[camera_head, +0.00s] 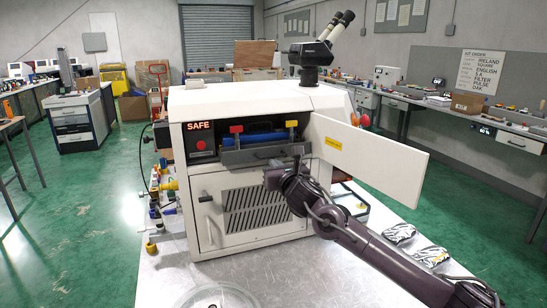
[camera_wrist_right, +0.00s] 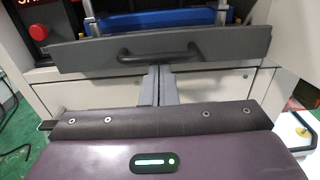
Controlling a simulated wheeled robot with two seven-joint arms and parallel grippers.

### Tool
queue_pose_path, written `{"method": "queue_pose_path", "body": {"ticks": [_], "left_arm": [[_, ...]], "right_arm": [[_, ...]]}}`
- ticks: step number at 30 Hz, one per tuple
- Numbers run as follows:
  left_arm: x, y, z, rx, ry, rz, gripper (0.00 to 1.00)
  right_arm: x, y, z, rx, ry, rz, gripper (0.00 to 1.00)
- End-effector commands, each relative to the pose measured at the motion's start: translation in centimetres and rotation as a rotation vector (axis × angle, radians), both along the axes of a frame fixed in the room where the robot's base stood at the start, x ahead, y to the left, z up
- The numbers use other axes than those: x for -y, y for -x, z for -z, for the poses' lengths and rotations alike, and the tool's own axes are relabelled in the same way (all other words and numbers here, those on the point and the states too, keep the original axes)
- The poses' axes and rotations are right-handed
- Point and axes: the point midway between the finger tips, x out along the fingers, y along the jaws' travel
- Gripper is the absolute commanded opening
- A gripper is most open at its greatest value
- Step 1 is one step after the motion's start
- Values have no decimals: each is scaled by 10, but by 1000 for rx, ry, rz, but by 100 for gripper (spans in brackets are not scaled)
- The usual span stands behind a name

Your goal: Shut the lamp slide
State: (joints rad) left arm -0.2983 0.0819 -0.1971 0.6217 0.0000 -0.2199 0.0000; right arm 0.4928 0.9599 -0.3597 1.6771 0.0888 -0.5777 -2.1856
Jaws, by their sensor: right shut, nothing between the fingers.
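The lamp slide (camera_head: 240,157) is a dark grey panel with a bar handle, standing out a little at the front of the white machine's upper bay. It spans the wrist view (camera_wrist_right: 225,47), its handle (camera_wrist_right: 158,53) in the middle. A blue part (camera_head: 255,137) lies behind the panel. My right gripper (camera_wrist_right: 160,70) is shut and empty; its fingertips are just below the handle, close to the panel. I cannot tell whether they touch it. In the head view my right wrist hides the fingertips. My left gripper is not in view.
The machine's white door (camera_head: 375,152) stands open on the right, above my right arm. A round clear dish (camera_head: 215,297) sits in front.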

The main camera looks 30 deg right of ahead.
Motion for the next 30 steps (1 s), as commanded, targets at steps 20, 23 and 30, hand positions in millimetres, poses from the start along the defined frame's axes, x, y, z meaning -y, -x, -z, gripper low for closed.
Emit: {"method": "queue_pose_path", "body": {"ticks": [20, 23, 30], "left_arm": [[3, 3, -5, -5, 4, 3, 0], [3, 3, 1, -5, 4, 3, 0], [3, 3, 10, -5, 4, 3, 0]], "right_arm": [[5, -22, 2, 0, -2, 2, 0], [7, -33, 3, 3, -4, 4, 0], [6, -63, 2, 2, -4, 3, 0]]}}
